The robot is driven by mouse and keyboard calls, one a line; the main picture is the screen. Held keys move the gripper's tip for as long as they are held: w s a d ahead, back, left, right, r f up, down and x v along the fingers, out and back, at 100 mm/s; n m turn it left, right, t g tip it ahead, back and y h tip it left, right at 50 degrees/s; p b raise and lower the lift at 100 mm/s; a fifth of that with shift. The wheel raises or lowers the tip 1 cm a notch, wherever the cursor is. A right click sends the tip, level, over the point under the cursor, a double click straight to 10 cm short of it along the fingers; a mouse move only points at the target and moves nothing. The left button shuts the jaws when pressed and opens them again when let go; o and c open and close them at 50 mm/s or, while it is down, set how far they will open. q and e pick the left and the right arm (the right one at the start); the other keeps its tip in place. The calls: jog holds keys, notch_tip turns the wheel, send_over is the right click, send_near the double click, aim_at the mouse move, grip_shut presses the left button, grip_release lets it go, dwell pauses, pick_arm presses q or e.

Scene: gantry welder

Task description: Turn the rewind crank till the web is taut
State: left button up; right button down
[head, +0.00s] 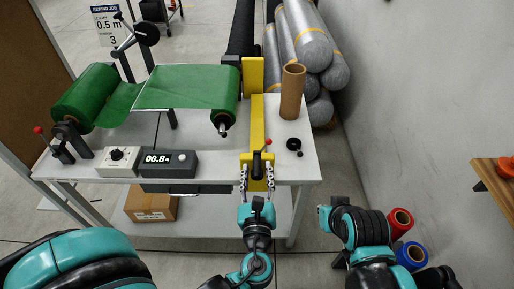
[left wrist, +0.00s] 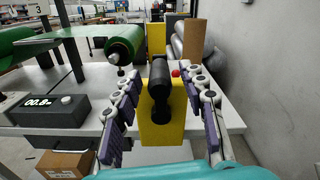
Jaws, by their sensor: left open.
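The green web (head: 185,87) runs from the left roll (head: 88,97) over a thin bar to the right roll (head: 225,103). It dips near the left roll and lies flatter beyond the bar. In the left wrist view, a black handle (left wrist: 160,75), seemingly the rewind crank's, stands in front of a yellow plate (left wrist: 176,130). My left gripper (head: 257,170) is open at the table's front edge by the yellow stand (head: 257,120). In the left wrist view its fingers (left wrist: 160,100) flank the handle, apart from it. My right gripper does not show clearly.
A counter box (head: 168,163) reads about 00.8 and a knob box (head: 117,160) stands beside it. A brown tube (head: 292,92) and a small black crank-like piece (head: 293,145) are right of the stand. Grey rolls (head: 305,40) lie behind; a wall closes the right.

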aim_at(257, 155)
pick_arm(q)
jog(key=w, duration=0.7)
jog(key=shift+b, duration=0.4)
grip_shut()
